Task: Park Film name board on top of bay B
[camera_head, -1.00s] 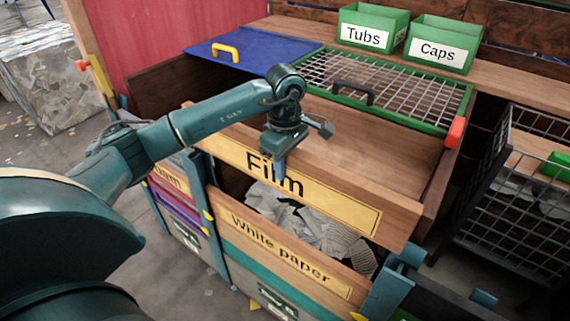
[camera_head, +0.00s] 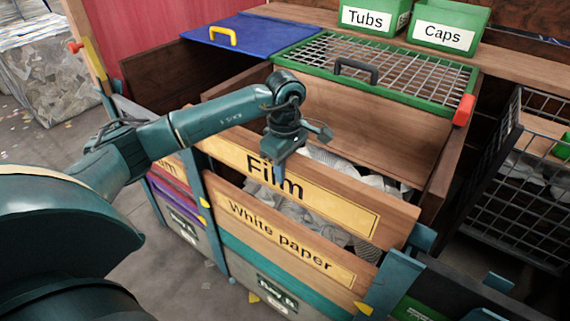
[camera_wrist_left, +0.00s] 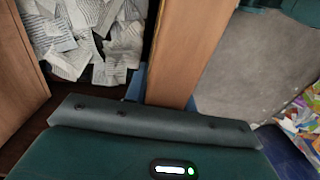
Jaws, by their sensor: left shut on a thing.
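The Film name board (camera_head: 330,203) is a wooden plank with a yellow "Film" label, seen in the head view. My left gripper (camera_head: 279,172) is shut on its upper edge and holds it tilted, just above and behind the White paper board (camera_head: 290,243). In the left wrist view the held board (camera_wrist_left: 185,50) runs up from the gripper; its fingertips are hidden there. Bay B (camera_head: 278,298), its tag partly legible, is the bay under the White paper board, with crumpled white paper (camera_head: 345,180) inside. My right gripper is not in view.
A green-framed mesh lid (camera_head: 400,78) with a red corner and a blue lid (camera_head: 262,30) lie behind. Green Tubs (camera_head: 370,20) and Caps (camera_head: 446,36) bins stand on the back shelf. A black wire cage (camera_head: 520,190) is at the right. A blue bracket (camera_head: 392,285) stands at the bay's right corner.

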